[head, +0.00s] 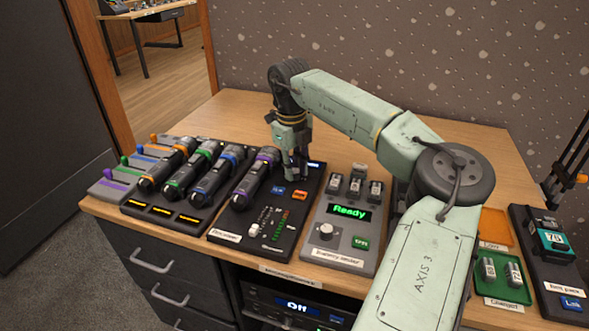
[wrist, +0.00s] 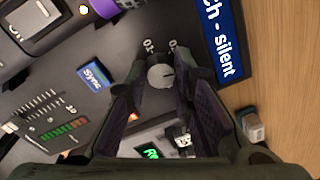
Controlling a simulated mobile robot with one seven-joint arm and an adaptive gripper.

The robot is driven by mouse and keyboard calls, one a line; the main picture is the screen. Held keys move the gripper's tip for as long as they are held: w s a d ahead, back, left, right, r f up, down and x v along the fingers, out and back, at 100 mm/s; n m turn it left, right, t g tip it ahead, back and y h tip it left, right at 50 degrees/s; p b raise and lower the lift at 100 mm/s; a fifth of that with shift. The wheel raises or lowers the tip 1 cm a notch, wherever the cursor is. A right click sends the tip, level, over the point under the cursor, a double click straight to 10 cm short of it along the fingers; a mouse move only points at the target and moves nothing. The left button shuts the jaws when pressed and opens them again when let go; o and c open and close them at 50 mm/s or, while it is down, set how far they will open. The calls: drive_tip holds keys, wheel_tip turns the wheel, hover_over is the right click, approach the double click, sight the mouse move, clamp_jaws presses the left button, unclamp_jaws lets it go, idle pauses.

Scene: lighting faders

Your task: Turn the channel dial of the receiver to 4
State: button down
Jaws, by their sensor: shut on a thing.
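The receiver (head: 299,208) is a dark panel on the desk holding a microphone with a purple ring. In the wrist view, its channel dial (wrist: 160,76) is a small round grey knob with a dark pointer mark toward picture right. Parts of printed numbers show just beyond the dial; the rest of the scale is hidden by my fingers. My gripper (head: 293,172) reaches down at the receiver's back right, hiding the dial in the head view. In the wrist view, my gripper (wrist: 165,80) has its fingertips closed on the dial's two sides. A blue display (wrist: 222,40) reads "ch - silent" in part.
A charging rack (head: 165,205) with several microphones stands left of the receiver. A grey unit (head: 345,245) with a green "Ready" display and small battery-like pieces stands close on the right. Bare desk lies behind.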

drive_tip(key=m, duration=0.4)
drive_tip(key=shift+m, duration=0.3)
drive_tip(key=m, duration=0.3)
drive_tip(key=shift+m+b, duration=0.4)
drive_tip(key=m, duration=0.3)
drive_tip(key=shift+g, duration=0.3)
drive_tip(key=shift+m, duration=2.1)
drive_tip(key=c, duration=1.4)
unclamp_jaws()
